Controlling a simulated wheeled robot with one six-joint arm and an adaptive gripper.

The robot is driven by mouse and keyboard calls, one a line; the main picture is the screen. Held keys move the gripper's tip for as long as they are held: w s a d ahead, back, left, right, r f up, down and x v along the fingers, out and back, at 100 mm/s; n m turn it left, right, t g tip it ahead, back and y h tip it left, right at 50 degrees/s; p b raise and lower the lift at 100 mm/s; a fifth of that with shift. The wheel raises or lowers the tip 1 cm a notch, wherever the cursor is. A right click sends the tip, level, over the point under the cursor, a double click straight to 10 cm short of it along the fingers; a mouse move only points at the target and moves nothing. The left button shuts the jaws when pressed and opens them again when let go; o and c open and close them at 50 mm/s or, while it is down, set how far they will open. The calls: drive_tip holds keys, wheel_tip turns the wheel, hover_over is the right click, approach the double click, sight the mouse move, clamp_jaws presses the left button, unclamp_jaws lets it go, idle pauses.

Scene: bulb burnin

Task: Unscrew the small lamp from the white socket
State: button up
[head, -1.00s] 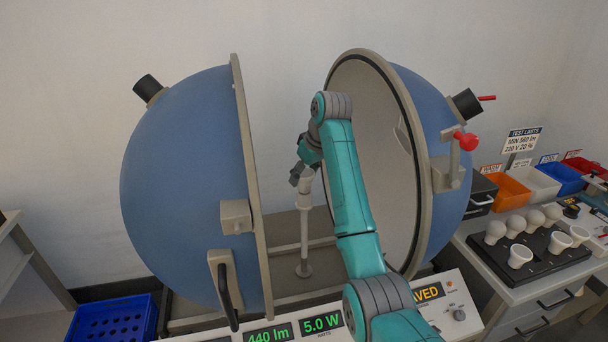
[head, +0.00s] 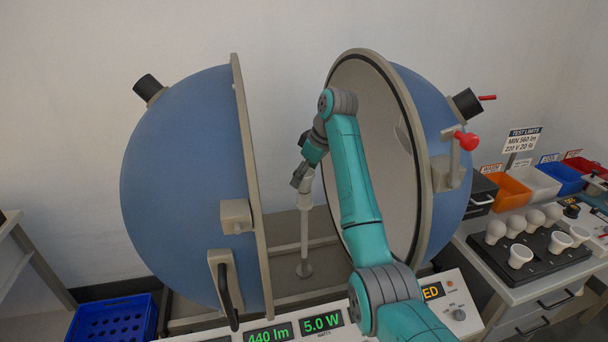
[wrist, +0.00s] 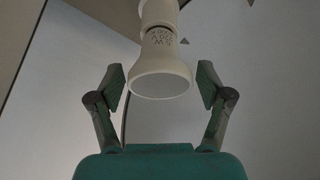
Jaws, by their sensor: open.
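The small lamp (wrist: 160,72) is a white reflector bulb with a flared round face and dark print on its neck. In the wrist view it hangs from the white socket (wrist: 158,12) at the top edge. My gripper (wrist: 161,84) is open, with one finger on each side of the lamp and a visible gap on both sides. In the head view my gripper (head: 301,174) is at the top of the pale post (head: 304,240) between the sphere halves. There the lamp and socket are largely hidden by my gripper.
The blue left half (head: 185,190) and right half (head: 440,130) of the sphere stand apart around my arm. The meter panel (head: 290,331) shows 440 lm and 5.0 W. A black tray (head: 535,262) with several bulbs and coloured bins (head: 508,188) are at right.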

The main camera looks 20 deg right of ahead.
drive_tip(key=m+h, duration=0.1)
drive_tip(key=m, duration=0.1)
drive_tip(key=m+t+h, duration=0.1)
drive_tip(key=m, duration=0.2)
drive_tip(key=shift+m, duration=0.3)
drive_tip(key=m+h, duration=0.2)
drive_tip(key=m, duration=0.4)
drive_tip(key=m+h, duration=0.1)
drive_tip(key=m, duration=0.2)
drive_tip(key=m+g+h, duration=0.1)
drive_tip(key=m, duration=0.4)
drive_tip(key=m+g+h, duration=0.1)
drive_tip(key=m, duration=0.2)
drive_tip(key=shift+h, duration=0.3)
